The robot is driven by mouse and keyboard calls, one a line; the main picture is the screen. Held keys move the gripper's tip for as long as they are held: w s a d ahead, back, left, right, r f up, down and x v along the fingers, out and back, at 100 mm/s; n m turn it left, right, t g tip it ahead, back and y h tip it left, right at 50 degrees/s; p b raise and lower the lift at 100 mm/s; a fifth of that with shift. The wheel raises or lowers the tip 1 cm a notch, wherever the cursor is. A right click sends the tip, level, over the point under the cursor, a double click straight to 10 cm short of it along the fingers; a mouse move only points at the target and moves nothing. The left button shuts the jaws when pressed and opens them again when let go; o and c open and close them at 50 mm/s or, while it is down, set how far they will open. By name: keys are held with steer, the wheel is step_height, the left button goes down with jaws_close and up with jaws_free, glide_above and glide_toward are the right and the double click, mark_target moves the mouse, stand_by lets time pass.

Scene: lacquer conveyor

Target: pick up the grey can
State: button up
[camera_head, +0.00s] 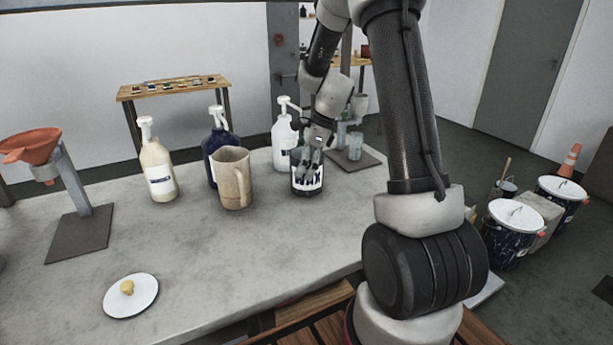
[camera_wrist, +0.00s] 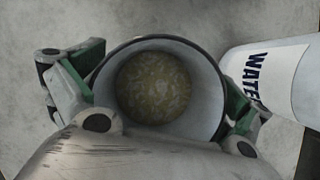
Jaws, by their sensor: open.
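A can (camera_head: 307,187) with a dark body and a white label with dark drips stands upright on the grey table. In the wrist view I look down into the open can (camera_wrist: 205,75), with its pale inner wall, dark rim and speckled grey-brown contents. My gripper (camera_head: 312,163) is over the can, pointing down. In the wrist view its open fingers (camera_wrist: 158,100) lie on either side of the can. I cannot tell whether they touch it. The lower part of the can is hidden from the wrist view.
A white pump bottle (camera_head: 283,143) stands close behind the can; its "WATER" label shows in the wrist view (camera_wrist: 265,78). A beige mug (camera_head: 234,180), blue bottle (camera_head: 213,148) and cream bottle (camera_head: 158,172) stand left. A saucer (camera_head: 145,300) lies front left.

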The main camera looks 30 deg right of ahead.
steer(key=shift+f, duration=0.1)
steer(key=shift+a, duration=0.1)
steer(key=c, duration=1.3)
